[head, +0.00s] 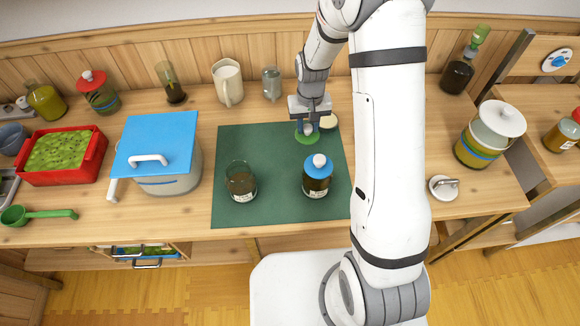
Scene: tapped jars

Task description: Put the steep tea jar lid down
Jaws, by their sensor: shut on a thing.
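My gripper (308,126) is shut on a green lid (306,138) with a pale knob, at the far edge of the dark green mat (285,211). From this angle I cannot tell whether the lid touches the mat or hangs just above it. I take it for the steep tea jar lid; no label on it can be read. An open glass jar (240,184) of dark contents stands on the mat's near left part. A similar jar (316,185) with a blue lid (318,168) stands on the near right part.
A round cream thing (329,121) sits just right of the gripper. A pitcher (228,82) and a small glass (271,83) stand behind the mat. A blue-topped pot (165,171) is left. A white lid (443,187) lies right of my arm. The mat's middle is clear.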

